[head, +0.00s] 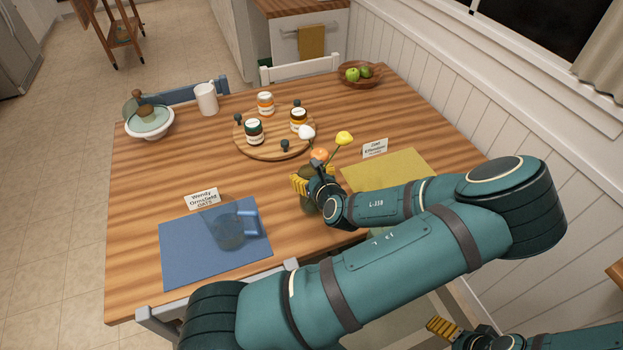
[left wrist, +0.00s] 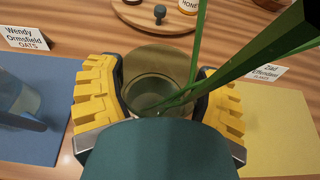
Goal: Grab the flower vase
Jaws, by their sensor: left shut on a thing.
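The flower vase (left wrist: 150,92) is clear greenish glass, seen from above in the left wrist view with green stems (left wrist: 199,48) rising from it. In the head view its white, orange and yellow flowers (head: 344,139) stand above my left gripper (head: 313,184), near the table's front edge. The gripper's yellow fingers are on both sides of the vase and shut on it. The gripper and wrist hide much of the vase in the head view; its base is hidden. My right gripper (head: 445,329) shows only partly at the lower right, below the table edge.
The wooden table (head: 160,180) holds a blue mat (head: 190,262) with a glass mug (head: 226,232), a yellow mat (head: 395,168), name cards, and a round board (head: 270,150) with jars. A bowl (head: 150,122), white cup (head: 206,99) and fruit bowl (head: 360,80) stand farther back.

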